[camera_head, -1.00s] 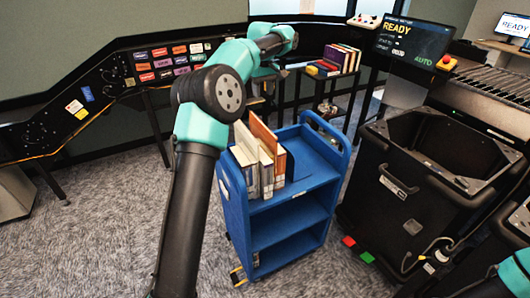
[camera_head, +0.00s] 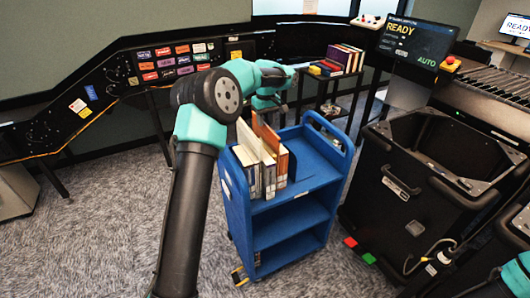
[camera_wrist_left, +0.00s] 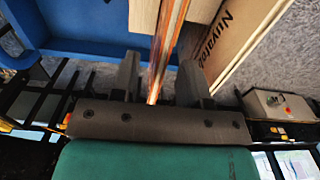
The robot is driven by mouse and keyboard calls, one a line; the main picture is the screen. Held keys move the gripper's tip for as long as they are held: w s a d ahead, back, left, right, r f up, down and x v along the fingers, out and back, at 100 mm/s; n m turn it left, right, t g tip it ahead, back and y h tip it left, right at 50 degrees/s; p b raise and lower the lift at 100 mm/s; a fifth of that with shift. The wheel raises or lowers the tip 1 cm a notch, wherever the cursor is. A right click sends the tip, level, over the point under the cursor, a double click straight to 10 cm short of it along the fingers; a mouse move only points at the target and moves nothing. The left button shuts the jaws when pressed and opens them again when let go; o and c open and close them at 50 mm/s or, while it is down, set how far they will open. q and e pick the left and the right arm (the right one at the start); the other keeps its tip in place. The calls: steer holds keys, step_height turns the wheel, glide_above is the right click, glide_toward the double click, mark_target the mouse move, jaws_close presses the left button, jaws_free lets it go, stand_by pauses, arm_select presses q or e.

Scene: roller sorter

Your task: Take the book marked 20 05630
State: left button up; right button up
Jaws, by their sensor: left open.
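Several upright books (camera_head: 268,172) stand in a row on the top shelf of the blue cart (camera_head: 315,162), some leaning. One is an orange-brown book (camera_head: 282,160) at the right end of the row; others have pale covers. No marking 20 05630 is readable. My left gripper (camera_wrist_left: 160,68) is open above the row. Whether the fingers touch the book is unclear. The right gripper is out of view.
A black open bin (camera_head: 440,150) stands right of the cart. A small stand behind holds coloured books (camera_head: 345,58). A dark sorter panel (camera_head: 150,75) with coloured labels runs along the back. The carpet left of the cart is free. My right arm shows at the lower right corner.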

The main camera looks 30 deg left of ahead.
mark_target(265, 131)
arm_select(q)
steer(key=shift+f, duration=0.25)
steer(key=shift+a+f, duration=0.2)
steer(key=shift+f, duration=2.4)
jaws_close()
